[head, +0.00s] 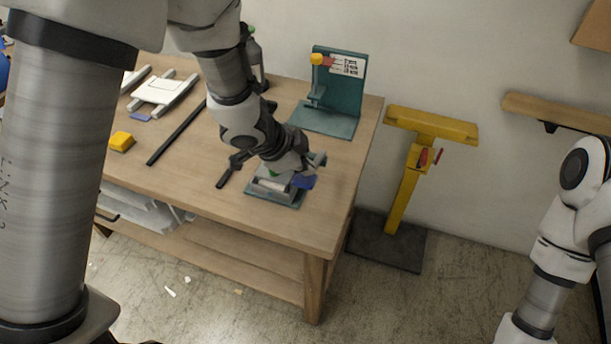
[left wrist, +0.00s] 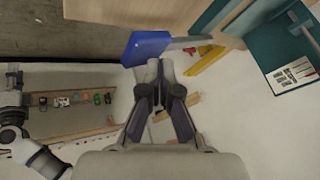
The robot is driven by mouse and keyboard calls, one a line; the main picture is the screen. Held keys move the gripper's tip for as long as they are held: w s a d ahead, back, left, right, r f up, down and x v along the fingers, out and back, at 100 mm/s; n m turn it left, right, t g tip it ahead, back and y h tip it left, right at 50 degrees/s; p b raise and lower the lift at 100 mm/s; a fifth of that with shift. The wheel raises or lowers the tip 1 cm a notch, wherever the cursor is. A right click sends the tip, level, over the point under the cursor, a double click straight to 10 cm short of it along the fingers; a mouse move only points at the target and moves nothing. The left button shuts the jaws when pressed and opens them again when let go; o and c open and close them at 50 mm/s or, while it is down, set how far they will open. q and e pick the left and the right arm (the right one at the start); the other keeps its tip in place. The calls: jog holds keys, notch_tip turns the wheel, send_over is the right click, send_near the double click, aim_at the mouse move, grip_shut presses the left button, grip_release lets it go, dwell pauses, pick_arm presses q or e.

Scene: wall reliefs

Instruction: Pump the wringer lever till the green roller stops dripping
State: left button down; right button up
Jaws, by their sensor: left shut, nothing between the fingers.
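A small grey wringer on a teal base (head: 275,200) sits at the front right of the workbench. A bit of green (head: 276,180), likely the roller, shows on it; my arm hides part of it, and drips cannot be made out. A blue grip (head: 303,182), seemingly the lever's end, sticks out to its right. The left wrist view shows this blue grip (left wrist: 150,46) on a grey bar, just past my fingertips. My left gripper (head: 318,161) is shut and empty, close by the blue grip; its fingers meet in the left wrist view (left wrist: 160,72). I cannot tell whether they touch it.
The wooden workbench (head: 220,200) also holds a teal stand (head: 345,85), a yellow block (head: 122,141), a white frame (head: 160,91) and dark bars. A yellow post stand (head: 405,190) is right of the bench. A wall shelf (head: 555,110) is at the right.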

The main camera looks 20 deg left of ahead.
aim_at(298, 182)
pick_arm(q)
jog(key=shift+s+f+b, duration=0.2)
jog(key=shift+f+b, duration=0.55)
jog(key=shift+f, duration=0.05)
jog(key=shift+s+f+b, duration=0.25)
jog(key=shift+f+b, duration=0.55)
jog(key=shift+s+f+b, duration=0.2)
jog(key=shift+f+b, duration=0.55)
jog(key=shift+f, duration=0.05)
dwell(1.8)
jog(key=shift+r, duration=0.1)
dwell(0.4)
jog(key=shift+w+r+p, duration=0.25)
jog(key=shift+r+p, duration=0.65)
jog(key=shift+p, duration=0.25)
jog(key=shift+w+r+p, duration=0.25)
jog(key=shift+r+p, duration=0.7)
jog(key=shift+p, duration=0.2)
jog(key=shift+w+r+p, duration=0.25)
jog(key=shift+r+p, duration=0.65)
jog(key=shift+p, duration=0.25)
jog(key=shift+r, duration=0.1)
jog(key=r+p, duration=0.2)
jog(key=p, duration=0.1)
jog(key=w+r+p, duration=0.1)
jog(key=r+p, duration=0.1)
jog(key=p, duration=0.1)
jog(key=shift+w+r, duration=0.15)
jog(key=shift+r, duration=0.25)
jog(key=shift+f, duration=0.1)
